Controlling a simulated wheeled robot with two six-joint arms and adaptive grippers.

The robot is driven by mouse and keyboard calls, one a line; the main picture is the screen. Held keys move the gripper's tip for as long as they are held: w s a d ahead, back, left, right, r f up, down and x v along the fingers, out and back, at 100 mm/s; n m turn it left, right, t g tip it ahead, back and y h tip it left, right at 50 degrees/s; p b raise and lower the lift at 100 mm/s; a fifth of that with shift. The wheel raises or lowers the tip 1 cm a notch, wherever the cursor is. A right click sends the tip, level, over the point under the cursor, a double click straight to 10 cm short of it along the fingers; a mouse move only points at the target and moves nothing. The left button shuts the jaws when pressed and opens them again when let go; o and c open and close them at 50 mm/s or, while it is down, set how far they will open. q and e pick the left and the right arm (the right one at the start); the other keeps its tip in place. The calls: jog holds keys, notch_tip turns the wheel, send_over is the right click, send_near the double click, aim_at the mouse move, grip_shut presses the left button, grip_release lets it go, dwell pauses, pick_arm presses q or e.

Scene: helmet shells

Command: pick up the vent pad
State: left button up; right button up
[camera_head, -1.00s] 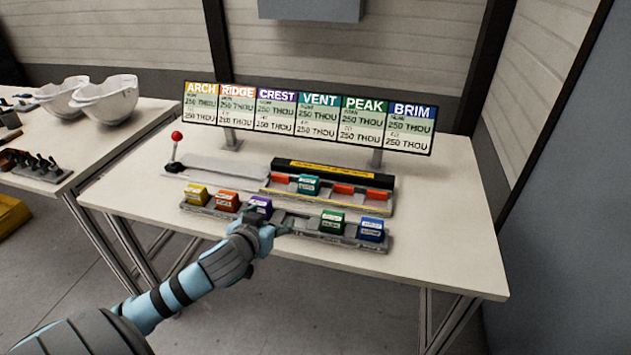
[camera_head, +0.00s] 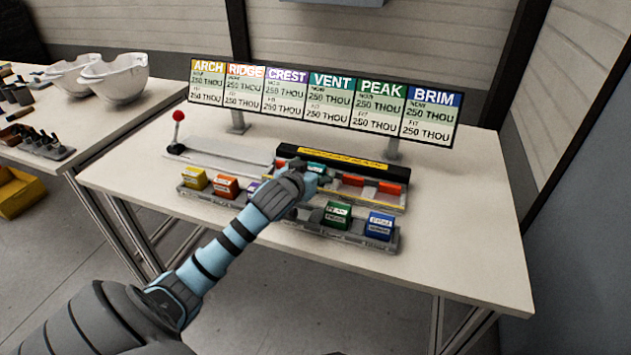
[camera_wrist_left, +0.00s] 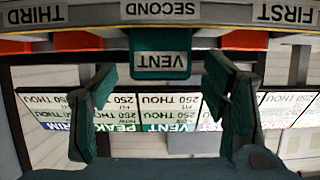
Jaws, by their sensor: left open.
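The vent pad (camera_head: 317,168) is a teal block in the middle slot of the black-backed rear rack (camera_head: 345,161). In the left wrist view the vent pad (camera_wrist_left: 160,60) appears upside down with its VENT label facing me, beside the SECOND label. My left gripper (camera_head: 309,176) is just in front of the pad and hides part of it. In the left wrist view the open fingers (camera_wrist_left: 160,80) stand one on each side of the pad, with gaps visible. My right gripper is not in view.
The front rack holds yellow (camera_head: 194,179), orange (camera_head: 225,187), green (camera_head: 337,214) and blue (camera_head: 379,226) pads, plus a purple one partly hidden by my arm. A red-knobbed lever (camera_head: 178,116) stands at left. A sign board (camera_head: 320,104) stands behind. The table's right side is clear.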

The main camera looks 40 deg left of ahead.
pick_arm(q)
jog(key=shift+x, duration=0.95)
jog(key=shift+s+r, duration=0.1)
jog(key=c, duration=1.2)
